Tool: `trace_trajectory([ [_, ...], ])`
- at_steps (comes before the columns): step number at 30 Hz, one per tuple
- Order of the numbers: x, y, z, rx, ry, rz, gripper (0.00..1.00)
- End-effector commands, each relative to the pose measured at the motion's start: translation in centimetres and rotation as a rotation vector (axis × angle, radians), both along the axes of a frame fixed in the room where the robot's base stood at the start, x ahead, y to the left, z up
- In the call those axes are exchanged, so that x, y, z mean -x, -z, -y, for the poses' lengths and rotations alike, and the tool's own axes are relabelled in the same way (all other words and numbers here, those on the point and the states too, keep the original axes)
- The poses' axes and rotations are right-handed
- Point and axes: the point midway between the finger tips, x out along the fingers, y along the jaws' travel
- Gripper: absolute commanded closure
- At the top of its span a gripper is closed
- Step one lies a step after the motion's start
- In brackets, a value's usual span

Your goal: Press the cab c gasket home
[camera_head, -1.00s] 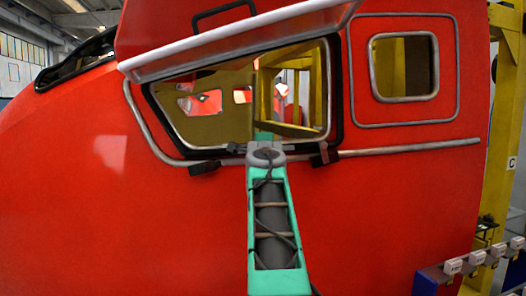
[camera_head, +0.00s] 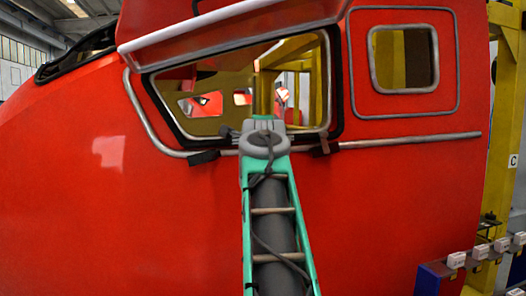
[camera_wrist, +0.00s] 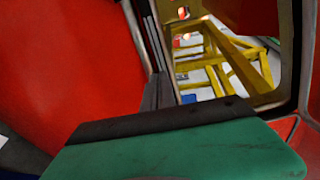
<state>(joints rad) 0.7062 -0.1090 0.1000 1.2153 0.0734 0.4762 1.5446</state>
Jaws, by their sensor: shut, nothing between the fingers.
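The red train cab (camera_head: 110,200) fills most of the head view. Its large side window opening has a black gasket (camera_head: 336,90) around the edge, seen at the right and along the lower side. My gripper is at the lower edge of this opening, and its fingers are hidden behind my wrist in the head view. In the wrist view, my gripper (camera_wrist: 158,92) shows as dark narrow fingers beyond a green body, shut and empty. They lie close to the dark frame edge of the opening; I cannot tell whether they touch it.
A raised flap (camera_head: 235,22) overhangs the opening. A grey handrail (camera_head: 410,141) runs below it. A small framed window (camera_head: 403,58) is to the right. A yellow post (camera_head: 507,110) with a "C" sign stands at far right. Yellow framing (camera_wrist: 235,65) shows through the opening.

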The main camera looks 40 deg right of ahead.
Motion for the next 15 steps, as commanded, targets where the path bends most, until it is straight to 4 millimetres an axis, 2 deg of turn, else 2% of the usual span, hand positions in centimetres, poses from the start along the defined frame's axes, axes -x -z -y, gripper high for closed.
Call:
trace_trajectory([
  [3, 1.8, -0.1, -1.5, 0.002, 0.003, 0.002, 1.0],
  [6, 2.6, -0.3, -2.3, 0.001, 0.003, 0.0, 1.0],
  [15, 3.0, -0.6, -2.8, 0.001, 0.001, -0.001, 1.0],
])
